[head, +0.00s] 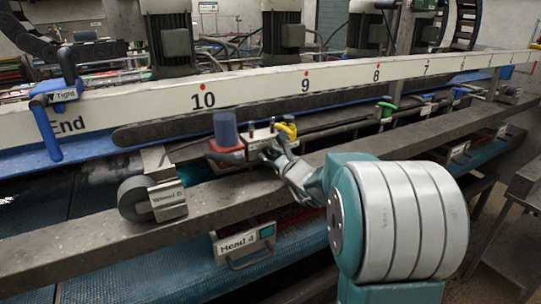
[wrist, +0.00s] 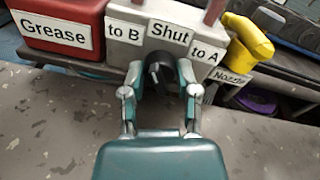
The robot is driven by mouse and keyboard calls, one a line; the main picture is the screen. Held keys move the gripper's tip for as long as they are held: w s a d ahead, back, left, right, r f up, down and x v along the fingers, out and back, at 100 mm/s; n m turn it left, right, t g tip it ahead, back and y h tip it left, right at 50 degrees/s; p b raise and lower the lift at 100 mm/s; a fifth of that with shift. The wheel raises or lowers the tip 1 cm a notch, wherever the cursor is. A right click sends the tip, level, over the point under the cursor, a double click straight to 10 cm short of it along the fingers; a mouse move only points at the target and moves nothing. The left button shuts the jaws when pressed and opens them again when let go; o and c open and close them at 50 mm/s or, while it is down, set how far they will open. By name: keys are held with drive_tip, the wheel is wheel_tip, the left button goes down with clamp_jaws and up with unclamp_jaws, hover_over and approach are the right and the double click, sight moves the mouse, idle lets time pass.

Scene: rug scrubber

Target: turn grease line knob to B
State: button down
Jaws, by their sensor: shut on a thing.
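The grease line knob (wrist: 160,72) is dark and round, on the front of a grey box (wrist: 133,50). The box has labels "to B" (wrist: 124,33), "Shut" (wrist: 170,37) and "to A" (wrist: 206,53) around the knob. My gripper (wrist: 160,80) is shut on the knob, one finger at each side. The fingers hide part of the knob, and its exact pointing direction is hard to tell. In the head view my gripper (head: 272,154) reaches the grey box (head: 262,138) on the beam.
A red box labelled "Grease" (wrist: 55,30) stands left of the grey box. A yellow nozzle (wrist: 246,42) is close on the right. The grey beam (head: 75,265) runs below. A roller labelled "Wheel B" (head: 136,198) and a "Head 4" box (head: 243,243) are nearby.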

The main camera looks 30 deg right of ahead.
drive_tip(key=n, duration=0.5)
drive_tip(key=shift+a, duration=0.1)
drive_tip(key=shift+n, duration=0.4)
idle(0.3)
drive_tip(key=shift+c, duration=1.8)
unclamp_jaws()
drive_tip(key=shift+s, duration=0.1)
drive_tip(key=s, duration=1.1)
drive_tip(key=shift+s+d+r, duration=0.3)
drive_tip(key=shift+s+d, duration=0.05)
